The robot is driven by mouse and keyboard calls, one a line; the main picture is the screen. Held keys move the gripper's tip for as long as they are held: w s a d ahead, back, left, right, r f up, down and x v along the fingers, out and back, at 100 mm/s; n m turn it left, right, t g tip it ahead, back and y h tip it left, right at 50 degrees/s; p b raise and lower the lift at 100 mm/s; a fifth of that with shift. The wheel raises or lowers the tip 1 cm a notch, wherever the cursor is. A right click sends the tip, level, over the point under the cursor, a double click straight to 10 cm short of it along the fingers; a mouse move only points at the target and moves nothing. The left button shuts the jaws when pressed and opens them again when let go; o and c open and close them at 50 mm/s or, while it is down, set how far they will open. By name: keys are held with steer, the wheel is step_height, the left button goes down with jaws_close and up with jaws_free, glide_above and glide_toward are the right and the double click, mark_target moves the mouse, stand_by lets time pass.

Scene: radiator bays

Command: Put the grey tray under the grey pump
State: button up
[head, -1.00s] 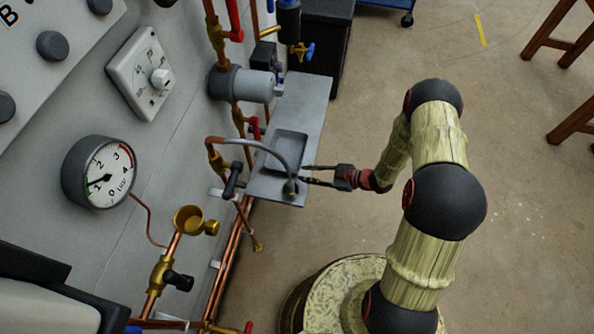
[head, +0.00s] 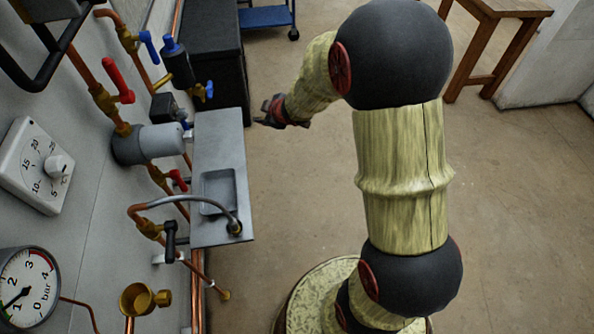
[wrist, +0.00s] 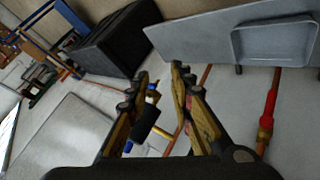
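The grey tray (head: 218,190) is a small, shallow, empty rectangle lying on a grey shelf (head: 218,140), near the shelf's front end. The curved grey hose with its brass end hangs over the tray's near right corner. The grey pump (head: 148,143) is a horizontal cylinder on copper pipes at the shelf's left edge, farther back than the tray. My gripper (head: 262,114) is off the shelf's right side, level with its far part. In the wrist view my gripper (wrist: 160,76) has its fingers apart with nothing between them, and the tray (wrist: 275,42) shows at upper right.
The hose (head: 185,200) arches over the front of the shelf. A blue-handled valve (head: 178,64) and a red-handled valve (head: 115,85) stand by the wall near the pump. A black box (head: 215,65) stands behind the shelf. The floor to the right is open.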

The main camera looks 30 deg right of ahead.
steer(key=s+r+m+g+h, duration=0.1)
steer(key=s+r+m+h, duration=0.35)
steer(key=s+r, duration=1)
steer(key=s+a+r+m+g+y, duration=0.1)
steer(key=s+a, duration=0.3)
steer(key=s, duration=0.6)
steer(key=s+a+r+m+g+y, duration=0.1)
steer(key=s+a+r+m+y, duration=0.1)
steer(key=s, duration=0.9)
steer(key=shift+a+r+m+g+y, duration=0.4)
steer(key=shift+a+m+y, duration=0.15)
steer(key=shift+a+m, duration=0.6)
steer(key=shift+o, duration=0.2)
